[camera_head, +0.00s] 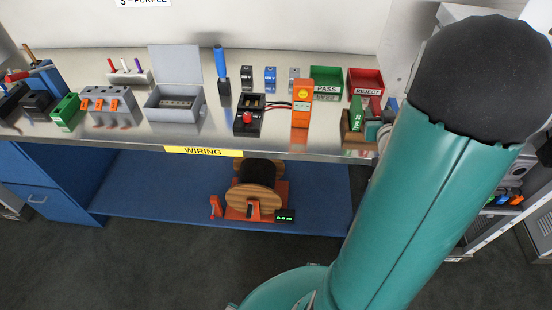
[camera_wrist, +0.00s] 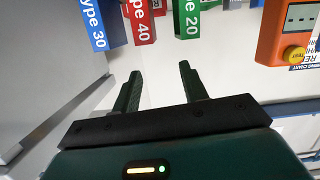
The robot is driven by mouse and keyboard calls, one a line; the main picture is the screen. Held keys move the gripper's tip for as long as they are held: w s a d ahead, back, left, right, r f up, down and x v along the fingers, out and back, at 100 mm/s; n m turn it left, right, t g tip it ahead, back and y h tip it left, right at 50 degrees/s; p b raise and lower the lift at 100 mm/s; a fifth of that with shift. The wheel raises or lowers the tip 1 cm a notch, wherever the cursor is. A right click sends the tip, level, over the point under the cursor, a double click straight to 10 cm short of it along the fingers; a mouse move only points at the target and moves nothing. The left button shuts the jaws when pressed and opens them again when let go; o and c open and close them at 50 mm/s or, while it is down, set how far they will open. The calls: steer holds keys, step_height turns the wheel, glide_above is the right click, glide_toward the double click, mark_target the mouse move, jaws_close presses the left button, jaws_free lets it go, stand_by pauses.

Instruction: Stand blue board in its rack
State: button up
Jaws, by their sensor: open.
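A blue block marked "Type 30" (camera_wrist: 93,27) shows at the top left of the wrist view, cut off by the frame's edge. I take it for the blue board. In the head view, a bit of blue (camera_head: 393,104) shows beside my arm at the bench's right end. My gripper (camera_wrist: 158,80) is open, with nothing between its fingers. Its fingers point toward the blocks and stay apart from them. The blue block is left of the fingers. I cannot tell which thing is its rack. In the head view my gripper is mostly hidden.
An orange tester (camera_wrist: 284,32) is at right. The steel bench (camera_head: 300,143) holds a grey box (camera_head: 175,122), PASS bin (camera_head: 326,80) and REJECT bin (camera_head: 365,83).

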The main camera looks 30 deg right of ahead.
steer(key=w+a+r+n+g+y, duration=0.1)
steer(key=w+a+r, duration=0.15)
steer(key=a, duration=0.35)
steer(key=w+a+r+g+y, duration=0.1)
steer(key=a+r, duration=0.2)
steer(key=a, duration=0.2)
steer(key=s+a+r+n+g+y, duration=0.1)
steer(key=s+a, duration=0.3)
steer(key=a, duration=0.5)
steer(key=s+a+r+n+g+y, duration=0.1)
steer(key=s+a+r+g+y, duration=0.1)
steer(key=s+a, duration=0.3)
steer(key=s+a+r+n+g+y, duration=0.1)
steer(key=s+a, duration=0.4)
steer(key=a, duration=0.8)
steer(key=shift+r+n+g+y, duration=0.4)
steer(key=shift+n+g+y, duration=0.1)
steer(key=shift+g+y, duration=0.45)
steer(key=shift+c, duration=0.7)
steer(key=shift+d, duration=0.15)
